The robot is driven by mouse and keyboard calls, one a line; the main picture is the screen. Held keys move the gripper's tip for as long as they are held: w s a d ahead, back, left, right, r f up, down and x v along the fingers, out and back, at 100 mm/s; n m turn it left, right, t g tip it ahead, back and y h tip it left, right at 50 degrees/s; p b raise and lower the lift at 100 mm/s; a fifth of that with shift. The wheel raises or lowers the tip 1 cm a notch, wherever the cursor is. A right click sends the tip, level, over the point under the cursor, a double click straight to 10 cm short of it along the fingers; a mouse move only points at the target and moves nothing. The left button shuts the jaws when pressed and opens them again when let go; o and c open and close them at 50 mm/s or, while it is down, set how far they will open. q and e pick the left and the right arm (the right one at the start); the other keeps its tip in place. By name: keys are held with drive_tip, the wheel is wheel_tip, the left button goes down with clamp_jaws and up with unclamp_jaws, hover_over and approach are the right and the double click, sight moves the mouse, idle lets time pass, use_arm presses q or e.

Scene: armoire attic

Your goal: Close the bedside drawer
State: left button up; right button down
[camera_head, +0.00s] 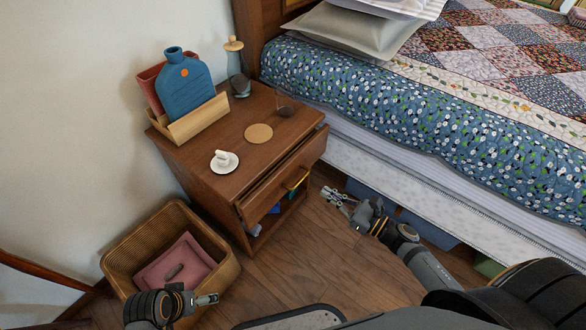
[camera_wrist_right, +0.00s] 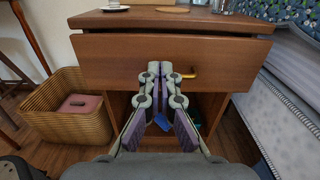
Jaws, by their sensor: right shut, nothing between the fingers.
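The wooden bedside table (camera_head: 196,155) stands against the wall beside the bed. Its drawer (camera_head: 270,196) stands a little out of the cabinet, with a brass-yellow handle (camera_head: 298,179) on its front. In the right wrist view the drawer front (camera_wrist_right: 110,62) fills the middle, and the handle (camera_wrist_right: 189,75) is just right of the fingertips. My right gripper (camera_head: 328,192) is shut and empty, out in front of the drawer and apart from it in the head view. My left gripper (camera_head: 214,298) is low at the left, by the basket; its finger opening is unclear.
A wicker basket (camera_head: 118,262) with a pink item stands left of the table. A white cup on a saucer (camera_head: 225,165), a coaster (camera_head: 258,133), a glass and a blue bottle-shaped item sit on top. The bed (camera_head: 400,150) bounds the right; bare floor lies in front.

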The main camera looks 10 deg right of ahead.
sight(286, 167)
drive_tip(key=x, duration=1.3)
